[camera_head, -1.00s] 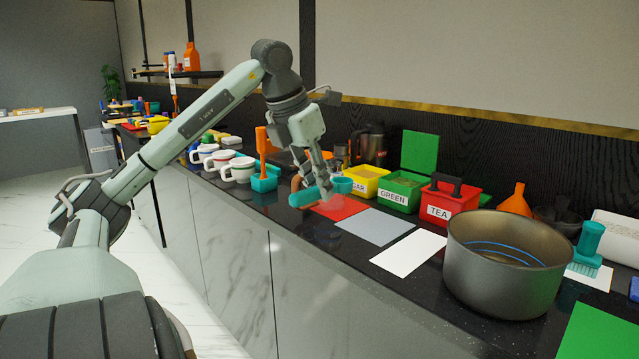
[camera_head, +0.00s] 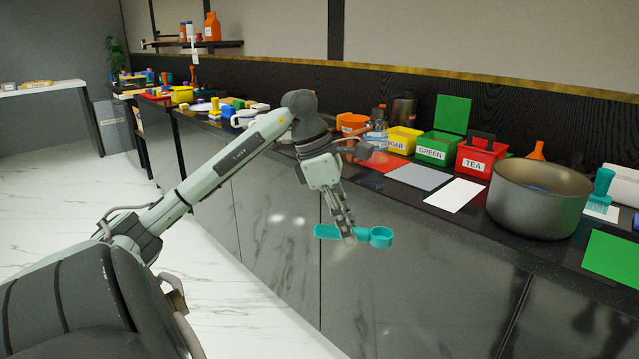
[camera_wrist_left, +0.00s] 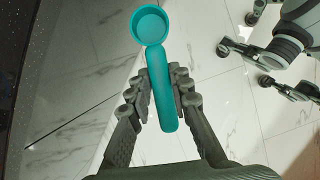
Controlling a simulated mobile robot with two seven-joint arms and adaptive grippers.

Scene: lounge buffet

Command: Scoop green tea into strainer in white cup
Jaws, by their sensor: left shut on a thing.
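My left gripper (camera_head: 347,232) is shut on the handle of a teal scoop (camera_head: 380,237). It holds the scoop in front of the counter, over the floor, with the round bowl to the right. In the left wrist view the scoop (camera_wrist_left: 151,26) lies between both fingers, and its bowl looks empty. A green box labelled GREEN (camera_head: 431,152) stands on the counter with its green lid raised behind it. My right gripper is not in view.
A yellow SUGAR box (camera_head: 403,140) and a red TEA box (camera_head: 480,158) flank the green one. A large metal pot (camera_head: 538,201) stands to the right. Red (camera_head: 383,160), grey (camera_head: 418,177) and white (camera_head: 455,193) mats lie bare along the front edge.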

